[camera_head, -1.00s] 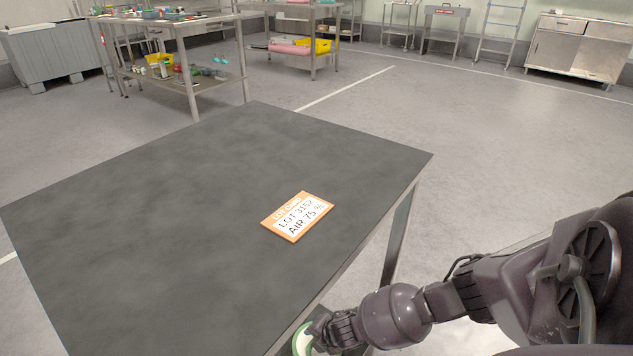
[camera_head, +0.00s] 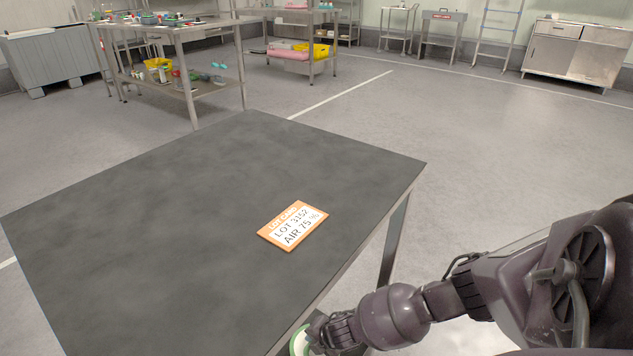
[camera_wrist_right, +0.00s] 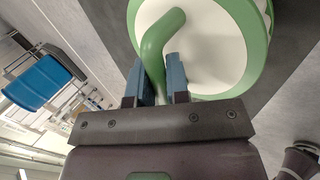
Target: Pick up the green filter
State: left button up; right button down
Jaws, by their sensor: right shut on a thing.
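The green filter is a round white disc with a green rim and a green handle. In the right wrist view the filter (camera_wrist_right: 215,50) fills the top middle. My right gripper (camera_wrist_right: 163,75) is shut on its green handle, with a blue-padded finger on each side. In the head view only a small part of the filter (camera_head: 299,341) shows at the bottom edge, beside my right gripper (camera_head: 318,335) and at the table's near right edge. Most of the filter is hidden or out of frame there. My left gripper is not in view.
A dark grey table (camera_head: 190,220) fills the left front. An orange and white lot card (camera_head: 292,225) lies on it near the right edge; the rest of its top is clear. A steel shelf table (camera_head: 190,80) stands behind. Open floor (camera_head: 480,150) lies to the right.

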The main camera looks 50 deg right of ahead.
pick_arm(q)
jog(key=p, duration=0.3)
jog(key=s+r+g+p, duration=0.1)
jog(key=p, duration=0.3)
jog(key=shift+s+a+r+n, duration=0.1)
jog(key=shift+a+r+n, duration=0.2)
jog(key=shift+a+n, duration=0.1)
pick_arm(e)
notch_tip(320, 180, up, 18)
jog(key=c, duration=1.6)
grip_release()
jog(key=shift+c, duration=1.3)
jog(key=shift+o, duration=0.5)
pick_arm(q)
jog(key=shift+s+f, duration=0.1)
pick_arm(e)
grip_shut()
